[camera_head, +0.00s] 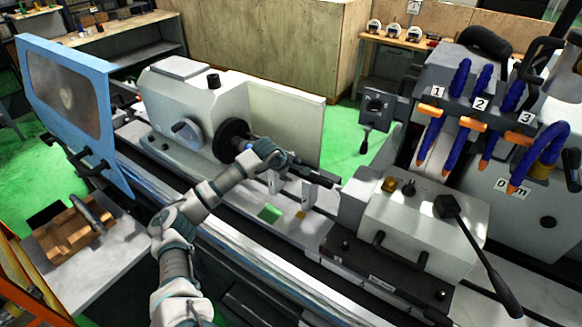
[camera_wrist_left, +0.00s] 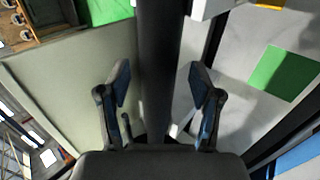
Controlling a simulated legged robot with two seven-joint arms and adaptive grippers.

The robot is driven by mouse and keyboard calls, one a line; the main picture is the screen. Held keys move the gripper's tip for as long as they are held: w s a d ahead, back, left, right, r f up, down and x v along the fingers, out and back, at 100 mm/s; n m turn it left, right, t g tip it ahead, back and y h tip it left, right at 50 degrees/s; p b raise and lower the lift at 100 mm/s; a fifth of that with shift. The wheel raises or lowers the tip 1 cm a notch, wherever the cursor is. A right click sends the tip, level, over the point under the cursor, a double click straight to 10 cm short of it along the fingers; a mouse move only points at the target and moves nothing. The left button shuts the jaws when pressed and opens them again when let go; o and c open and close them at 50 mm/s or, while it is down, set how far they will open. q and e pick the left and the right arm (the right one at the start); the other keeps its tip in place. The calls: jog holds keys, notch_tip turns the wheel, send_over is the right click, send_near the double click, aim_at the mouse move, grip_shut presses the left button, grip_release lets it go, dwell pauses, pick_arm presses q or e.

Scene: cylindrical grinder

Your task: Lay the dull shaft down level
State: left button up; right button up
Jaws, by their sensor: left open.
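A dark shaft (camera_wrist_left: 157,65) runs straight between the two fingers of my left gripper (camera_wrist_left: 159,88) in the left wrist view. The fingers stand apart on either side of it, and I see a gap on each side. In the head view my left gripper (camera_head: 290,168) is over the grinder bed, between the headstock chuck (camera_head: 232,138) and the tailstock (camera_head: 352,207), and partly hides the shaft. A second grey shaft (camera_head: 92,212) lies on a brown wooden block (camera_head: 64,236) at the left. I cannot tell which shaft is dull. My right gripper is not in view.
The wooden block is on a grey table (camera_head: 98,268). An open blue-framed door (camera_head: 66,95) stands behind it. Blue hoses with orange nozzles (camera_head: 430,140) hang at the right. A long black lever (camera_head: 480,250) stands on the tailstock. A pale panel (camera_head: 295,120) rises behind the bed.

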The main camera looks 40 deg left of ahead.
pick_arm(q)
jog(key=a+v, duration=0.1)
jog(key=v, duration=1.1)
jog(key=shift+d+r, duration=0.25)
jog(key=shift+d, duration=0.1)
jog(key=shift+a, duration=0.1)
